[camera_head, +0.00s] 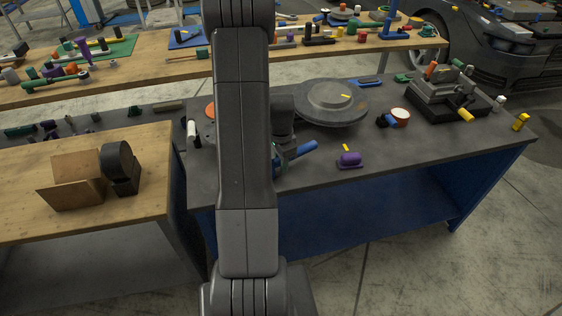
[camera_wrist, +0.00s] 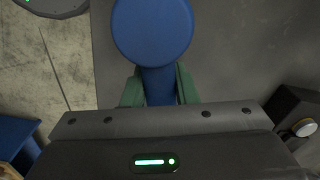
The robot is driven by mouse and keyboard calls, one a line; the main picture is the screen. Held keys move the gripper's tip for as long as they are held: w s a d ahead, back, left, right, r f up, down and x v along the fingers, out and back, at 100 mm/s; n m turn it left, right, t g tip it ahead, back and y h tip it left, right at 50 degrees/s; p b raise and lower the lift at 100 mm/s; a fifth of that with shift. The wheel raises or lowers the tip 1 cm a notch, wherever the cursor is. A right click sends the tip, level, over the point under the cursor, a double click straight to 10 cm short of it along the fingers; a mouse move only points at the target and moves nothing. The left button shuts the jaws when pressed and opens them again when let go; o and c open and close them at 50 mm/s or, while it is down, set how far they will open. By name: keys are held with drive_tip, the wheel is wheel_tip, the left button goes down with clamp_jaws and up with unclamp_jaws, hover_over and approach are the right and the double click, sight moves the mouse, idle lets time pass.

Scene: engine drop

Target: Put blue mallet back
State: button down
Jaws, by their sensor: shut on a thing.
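The blue mallet shows in the wrist view as a large round blue end (camera_wrist: 152,30) with a narrower blue part below it, held between the green-tipped fingers of my gripper (camera_wrist: 158,88). In the head view a blue handle-like part (camera_head: 300,151) sticks out to the right of my arm, above the dark grey bench (camera_head: 420,165). My arm hides most of the gripper and the rest of the mallet there. Whether the mallet touches the bench I cannot tell.
A round grey disc part (camera_head: 331,103) lies behind the gripper. A purple tool (camera_head: 349,160) lies right of it, near the bench's front edge. A red-topped round piece (camera_head: 400,117) and a grey vise-like block (camera_head: 447,92) stand further right. A wooden table (camera_head: 140,190) adjoins at left.

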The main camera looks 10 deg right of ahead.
drive_tip(key=c, duration=1.1)
unclamp_jaws()
drive_tip(key=shift+f, duration=0.1)
drive_tip(key=shift+c, duration=0.2)
drive_tip(key=shift+f, duration=0.2)
wheel_tip(320, 180, up, 14)
drive_tip(key=b, duration=0.1)
drive_tip(key=shift+w+d, duration=0.15)
drive_tip(key=shift+f, duration=0.1)
wheel_tip(320, 180, down, 13)
drive_tip(key=shift+f+p, duration=0.1)
drive_tip(key=shift+p, duration=0.45)
drive_tip(key=shift+s+r+b, duration=0.2)
drive_tip(key=shift+r+b, duration=0.1)
drive_tip(key=shift+r, duration=1.85)
drive_tip(key=shift+f, duration=0.1)
